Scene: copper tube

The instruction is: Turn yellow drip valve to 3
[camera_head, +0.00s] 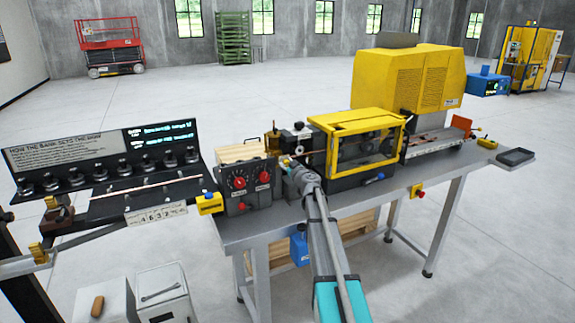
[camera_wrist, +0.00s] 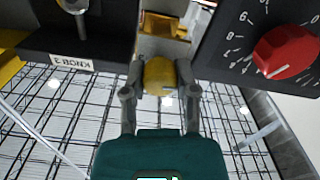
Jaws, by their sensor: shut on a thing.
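The yellow drip valve (camera_wrist: 160,76) shows in the wrist view as a rounded yellow knob below a pale block with a yellow top piece. My gripper (camera_wrist: 160,84) is shut on it, one dark finger on each side. In the head view my gripper (camera_head: 289,164) is at the front of the bench machine, just right of the control box with red dials, and hides most of the valve there. I cannot read any scale or pointer for the valve.
A red dial (camera_wrist: 287,50) on a numbered black panel is close to the gripper. The yellow-framed guard (camera_head: 365,140) stands right of my gripper on the grey bench (camera_head: 350,200).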

